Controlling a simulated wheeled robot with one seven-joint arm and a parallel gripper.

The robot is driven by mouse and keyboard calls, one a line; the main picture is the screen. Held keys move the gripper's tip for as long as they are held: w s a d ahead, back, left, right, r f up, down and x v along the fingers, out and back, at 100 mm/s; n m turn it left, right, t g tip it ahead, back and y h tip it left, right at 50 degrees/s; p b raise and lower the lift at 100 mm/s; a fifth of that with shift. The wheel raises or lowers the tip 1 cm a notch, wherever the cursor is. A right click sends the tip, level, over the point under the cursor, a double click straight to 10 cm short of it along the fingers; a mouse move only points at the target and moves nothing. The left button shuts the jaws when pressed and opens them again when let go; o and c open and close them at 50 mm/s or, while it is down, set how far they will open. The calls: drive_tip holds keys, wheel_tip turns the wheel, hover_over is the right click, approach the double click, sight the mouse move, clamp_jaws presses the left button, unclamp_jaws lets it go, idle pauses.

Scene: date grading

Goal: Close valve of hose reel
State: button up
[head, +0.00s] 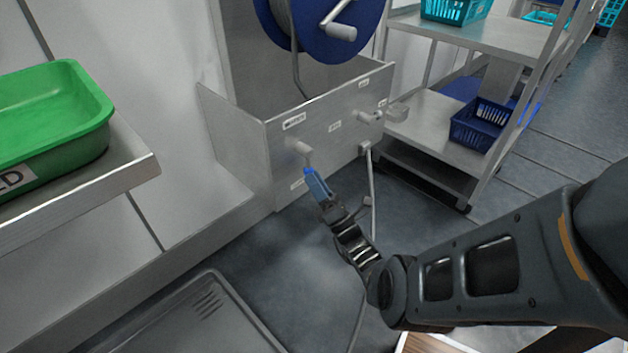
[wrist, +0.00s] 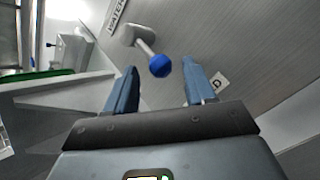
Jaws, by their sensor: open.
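The hose reel (head: 318,30) shows as a blue drum with a crank handle at the top of the head view. Below it is a metal panel (head: 335,110) with small labels and fittings. A valve (head: 301,148) stands out from its left part; in the wrist view it is a metal lever with a round blue knob (wrist: 160,66), beside a label starting "WATE". My gripper (head: 314,182) is open and empty just in front of this valve. In the wrist view the knob appears between and slightly beyond the two fingertips (wrist: 160,80); I see no contact.
A green tray (head: 50,110) sits on a metal shelf at left. A second fitting (head: 396,112) sticks out at the panel's right. A grey hose or pipe (head: 373,190) hangs below it. A shelf rack with a dark blue basket (head: 482,123) stands at right.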

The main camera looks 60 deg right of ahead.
drive_tip(key=b+v, duration=0.1)
drive_tip(key=v, duration=0.6)
